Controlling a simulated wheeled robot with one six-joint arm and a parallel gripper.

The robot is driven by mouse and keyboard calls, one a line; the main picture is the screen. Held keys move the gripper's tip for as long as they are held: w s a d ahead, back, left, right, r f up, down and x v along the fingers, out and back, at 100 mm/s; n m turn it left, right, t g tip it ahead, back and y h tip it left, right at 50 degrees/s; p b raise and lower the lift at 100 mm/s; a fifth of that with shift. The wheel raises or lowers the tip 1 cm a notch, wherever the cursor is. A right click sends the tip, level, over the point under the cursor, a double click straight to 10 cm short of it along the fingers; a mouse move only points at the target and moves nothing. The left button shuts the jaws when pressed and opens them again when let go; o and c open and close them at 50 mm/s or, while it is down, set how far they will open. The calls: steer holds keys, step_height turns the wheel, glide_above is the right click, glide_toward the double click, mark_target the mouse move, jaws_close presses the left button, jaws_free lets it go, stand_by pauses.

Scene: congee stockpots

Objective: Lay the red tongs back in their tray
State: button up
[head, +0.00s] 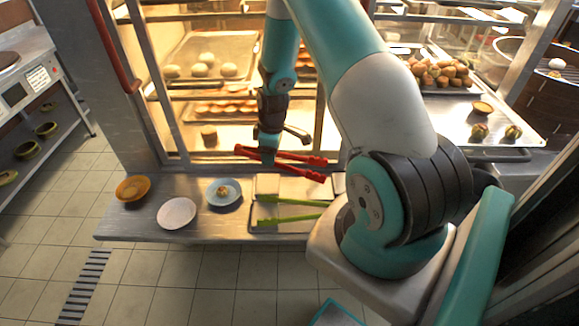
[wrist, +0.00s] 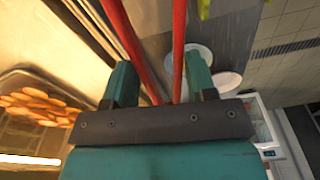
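The red tongs (head: 290,165) are in my gripper (head: 268,158), above the counter's back edge in the head view. In the wrist view, both red arms of the tongs (wrist: 178,45) run between the fingers (wrist: 160,84), which close around them. A shallow metal tray (head: 292,188) lies empty on the counter, just below and in front of the tongs. The green tongs (head: 288,219) lie in a second metal tray (head: 270,229) nearer the front edge.
An orange bowl (head: 133,188), a white plate (head: 177,213) and a blue plate (head: 224,192) with food stand left of the trays on the counter (head: 120,222). A lit display case (head: 215,60) with trays of buns rises behind. Its front post stands close to the tongs.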

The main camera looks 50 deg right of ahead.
mark_target(290, 154)
steer(key=s+d+f, duration=0.1)
steer(key=s+d+f+n+g+b, duration=0.1)
steer(key=d, duration=0.1)
steer(key=s+d+n+h, duration=0.1)
steer(key=shift+s+d+f+g+b, duration=0.25)
steer(key=shift+d+f+g+b, duration=0.05)
steer(key=shift+d+f+g, duration=0.1)
step_height(290, 154, down, 8)
steer(key=b, duration=0.6)
steer(key=shift+a+f, duration=0.1)
steer(key=shift+f, duration=0.05)
steer(key=o, duration=0.6)
